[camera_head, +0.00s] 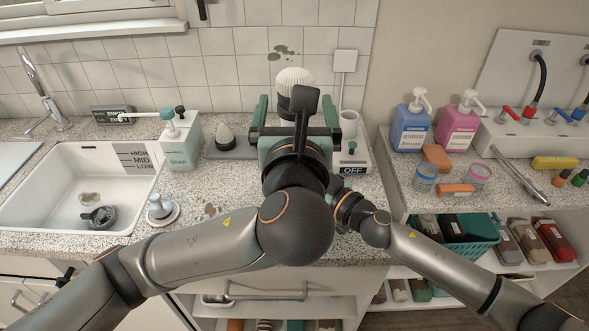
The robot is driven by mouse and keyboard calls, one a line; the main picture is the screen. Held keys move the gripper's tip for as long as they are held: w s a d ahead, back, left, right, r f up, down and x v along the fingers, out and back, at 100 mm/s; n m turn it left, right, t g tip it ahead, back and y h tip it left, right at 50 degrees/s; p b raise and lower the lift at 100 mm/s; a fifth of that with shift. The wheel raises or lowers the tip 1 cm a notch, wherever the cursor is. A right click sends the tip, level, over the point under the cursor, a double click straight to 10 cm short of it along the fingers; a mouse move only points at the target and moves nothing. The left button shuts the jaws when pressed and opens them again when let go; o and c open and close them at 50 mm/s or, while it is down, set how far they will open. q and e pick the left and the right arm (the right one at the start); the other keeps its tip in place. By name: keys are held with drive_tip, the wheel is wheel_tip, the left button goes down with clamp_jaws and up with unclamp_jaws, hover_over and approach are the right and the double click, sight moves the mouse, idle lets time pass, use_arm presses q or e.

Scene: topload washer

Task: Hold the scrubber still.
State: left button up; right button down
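A white ribbed dome on a dark body (294,80) stands at the back of the counter near the tiled wall. It may be the scrubber; I cannot tell for sure. My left gripper (296,108) reaches toward it from the front, its two green fingers wide apart. The dome shows between and beyond the fingers, with gaps on both sides. My own wrist parts hide its lower portion.
The sink (30,205) with a dark round item (98,216) is at left. An OFF box (352,170) is close on the right. Detergent bottles (411,125) stand farther right.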

use_arm(q)
drive_tip(key=w, duration=1.1)
drive_tip(key=shift+w+f, duration=0.3)
clamp_jaws()
idle(0.5)
